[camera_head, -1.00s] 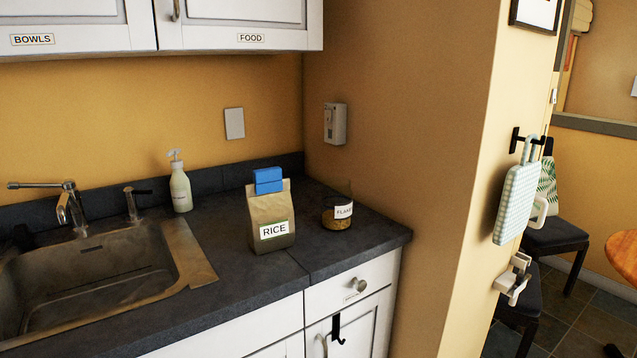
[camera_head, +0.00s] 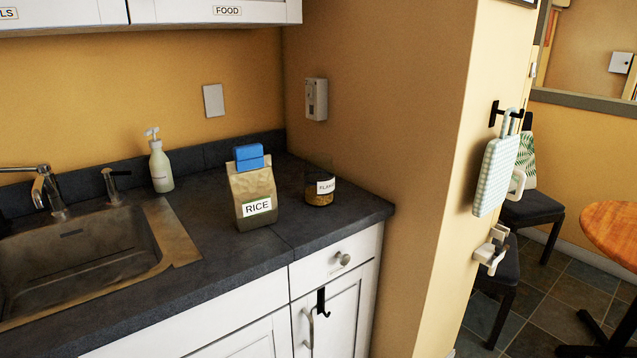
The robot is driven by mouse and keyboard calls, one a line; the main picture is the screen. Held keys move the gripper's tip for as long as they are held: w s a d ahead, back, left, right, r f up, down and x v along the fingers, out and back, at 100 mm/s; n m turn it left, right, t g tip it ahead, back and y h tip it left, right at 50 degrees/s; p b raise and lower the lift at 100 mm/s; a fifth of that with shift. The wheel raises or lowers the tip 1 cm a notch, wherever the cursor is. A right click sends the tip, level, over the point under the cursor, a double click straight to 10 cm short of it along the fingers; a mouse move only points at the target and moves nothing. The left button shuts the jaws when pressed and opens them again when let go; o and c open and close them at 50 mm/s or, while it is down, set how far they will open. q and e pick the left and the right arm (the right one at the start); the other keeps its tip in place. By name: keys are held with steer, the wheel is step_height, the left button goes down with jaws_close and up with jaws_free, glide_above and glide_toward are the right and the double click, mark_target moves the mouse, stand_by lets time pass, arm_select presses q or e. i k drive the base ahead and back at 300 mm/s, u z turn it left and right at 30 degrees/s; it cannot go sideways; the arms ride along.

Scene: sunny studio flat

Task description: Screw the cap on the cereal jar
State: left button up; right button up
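The cereal jar (camera_head: 319,197) is a small clear jar with a label reading "FLAKES" in part and golden flakes at its bottom. It stands upright on the dark counter near the wall corner, to the right of the rice bag. Its top edge is hard to make out, and I cannot tell a cap on it. No separate cap shows anywhere in view. Neither of my grippers is in view.
A rice bag (camera_head: 252,195) with a blue clip stands left of the jar on the counter (camera_head: 225,262). A soap bottle (camera_head: 160,167), tap (camera_head: 45,190) and sink (camera_head: 80,255) are further left. Wall cabinets (camera_head: 200,10) hang above. A wooden table (camera_head: 612,228) and chairs stand at right.

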mark_target(318, 170)
steer(key=z, duration=1)
steer(key=k, duration=1.3)
steer(key=z, duration=1)
steer(key=i, duration=1.45)
steer(key=u, duration=0.85)
steer(key=i, duration=1.75)
steer(key=u, duration=1.85)
steer(key=i, duration=0.5)
steer(key=u, duration=0.45)
steer(key=k, duration=0.5)
steer(key=u, duration=3.15)
steer(key=k, duration=0.75)
steer(key=z, duration=0.05)
